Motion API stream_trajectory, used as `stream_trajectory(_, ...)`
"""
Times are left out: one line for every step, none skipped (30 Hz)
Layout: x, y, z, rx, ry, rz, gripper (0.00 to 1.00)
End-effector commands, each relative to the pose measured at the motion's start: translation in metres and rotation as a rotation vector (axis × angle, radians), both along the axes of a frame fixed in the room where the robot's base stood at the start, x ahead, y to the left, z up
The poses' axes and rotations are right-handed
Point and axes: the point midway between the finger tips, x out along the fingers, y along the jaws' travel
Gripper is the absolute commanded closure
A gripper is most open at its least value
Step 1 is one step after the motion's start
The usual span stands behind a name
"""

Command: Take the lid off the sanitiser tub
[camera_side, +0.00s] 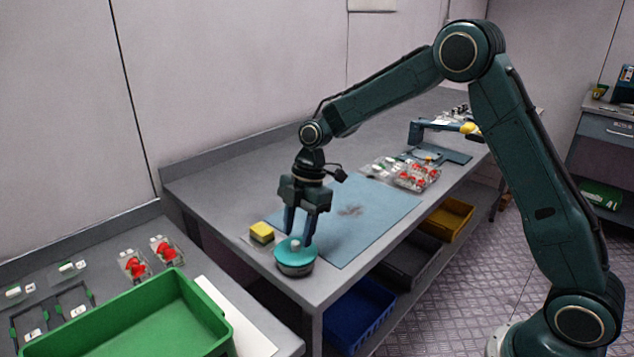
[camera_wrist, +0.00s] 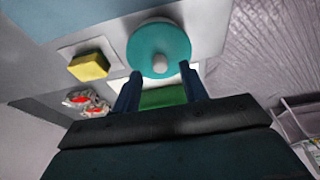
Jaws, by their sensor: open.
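The sanitiser tub (camera_side: 296,269) stands upright near the front corner of the grey bench. Its round teal lid (camera_side: 285,246) is on it, with a pale knob (camera_side: 295,244) in the middle. The lid (camera_wrist: 145,47) and knob (camera_wrist: 159,64) also show in the wrist view, above the fingers. My gripper (camera_side: 301,238) is open and points down close over the lid; its fingers look to be beside or just above the knob. In the wrist view my gripper (camera_wrist: 160,82) has nothing between its fingers. I cannot tell whether a finger touches the lid.
A yellow sponge (camera_side: 262,232) lies just left of the tub. A green crate (camera_side: 140,318) stands on the left bench. Blue (camera_side: 357,312) and yellow (camera_side: 447,216) bins sit below.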

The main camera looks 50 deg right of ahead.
Motion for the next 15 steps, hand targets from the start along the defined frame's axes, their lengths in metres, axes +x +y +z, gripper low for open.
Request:
stream_trajectory(-0.001,0.002,-0.007,0.000,0.004,0.002,0.57)
stream_trajectory(-0.001,0.003,-0.009,0.000,0.003,0.001,0.57)
stream_trajectory(-0.001,0.004,-0.013,-0.001,0.002,0.001,0.57)
stream_trajectory(-0.001,0.004,-0.015,-0.001,0.003,0.001,0.57)
stream_trajectory(-0.001,0.005,-0.016,-0.001,0.002,0.001,0.57)
stream_trajectory(-0.001,0.005,-0.018,-0.001,0.002,0.001,0.57)
stream_trajectory(-0.001,0.006,-0.019,-0.001,0.001,0.000,0.57)
stream_trajectory(0.000,0.006,-0.019,-0.001,0.000,0.000,0.57)
stream_trajectory(0.000,0.006,-0.020,-0.001,0.000,0.000,0.57)
stream_trajectory(0.000,0.006,-0.020,-0.001,0.000,0.000,0.57)
stream_trajectory(0.000,0.006,-0.020,-0.001,0.000,0.000,0.57)
stream_trajectory(0.000,0.006,-0.019,-0.001,0.000,0.000,0.57)
stream_trajectory(0.000,0.006,-0.019,-0.001,0.000,0.000,0.57)
stream_trajectory(0.000,0.006,-0.019,-0.001,0.000,0.000,0.57)
stream_trajectory(0.000,0.006,-0.019,-0.001,0.000,0.000,0.57)
